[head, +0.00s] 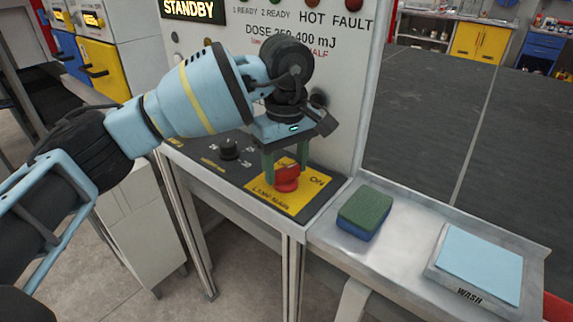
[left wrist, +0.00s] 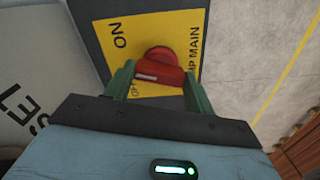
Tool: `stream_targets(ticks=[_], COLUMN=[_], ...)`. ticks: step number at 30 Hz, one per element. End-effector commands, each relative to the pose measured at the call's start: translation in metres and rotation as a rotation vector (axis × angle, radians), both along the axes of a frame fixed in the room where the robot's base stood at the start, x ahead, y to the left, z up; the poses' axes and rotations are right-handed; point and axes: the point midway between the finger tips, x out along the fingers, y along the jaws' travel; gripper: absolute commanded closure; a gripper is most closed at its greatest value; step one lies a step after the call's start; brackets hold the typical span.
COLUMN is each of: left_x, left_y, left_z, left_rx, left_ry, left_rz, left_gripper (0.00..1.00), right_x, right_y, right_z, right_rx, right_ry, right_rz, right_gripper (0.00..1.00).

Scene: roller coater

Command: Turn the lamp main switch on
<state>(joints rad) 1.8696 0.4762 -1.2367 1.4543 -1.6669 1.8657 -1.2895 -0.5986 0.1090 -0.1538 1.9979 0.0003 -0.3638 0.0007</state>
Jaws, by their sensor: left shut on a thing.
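The lamp main switch is a red rotary knob (head: 287,180) on a yellow plate (head: 302,203) marked "LAMP MAIN" and "OFF", set in the dark sloping console. My left gripper (head: 286,173) points down at it, its green fingers on either side of the red handle, shut on it. In the left wrist view the red knob (left wrist: 158,68) shows between the fingertips (left wrist: 158,78), with a white mark on its near side. "ON" is readable there; "OFF" is partly hidden by a finger. My right gripper is not in view.
A black knob (head: 229,149) sits on the console left of the plate. The upright panel shows a "STANDBY" display (head: 194,9). On the side shelf lie a green and blue sponge block (head: 365,213) and a pale blue pad in a "WASH" tray (head: 433,272).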

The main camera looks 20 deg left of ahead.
Motion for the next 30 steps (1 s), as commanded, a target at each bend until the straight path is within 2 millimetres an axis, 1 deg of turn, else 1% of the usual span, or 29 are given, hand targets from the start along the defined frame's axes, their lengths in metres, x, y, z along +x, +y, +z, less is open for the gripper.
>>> stream_targets(ticks=[6, 15, 22, 30], left_x=[0.000, 0.000, 0.000, 0.000], left_y=[0.000, 0.000, 0.000, 0.000], left_z=[-0.001, -0.001, -0.001, 0.000], left_rx=[0.000, -0.001, -0.001, -0.001], left_ry=[0.001, 0.001, 0.001, 0.000], left_rz=[-0.189, -0.381, -0.455, -0.479], left_gripper=[0.68, 0.68, 0.68, 0.68], right_x=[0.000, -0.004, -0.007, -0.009], right_y=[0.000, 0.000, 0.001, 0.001], right_z=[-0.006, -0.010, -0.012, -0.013], right_rx=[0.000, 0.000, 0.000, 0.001], right_ry=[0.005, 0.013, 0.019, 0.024], right_rz=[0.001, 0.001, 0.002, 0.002], right_gripper=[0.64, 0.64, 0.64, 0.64])
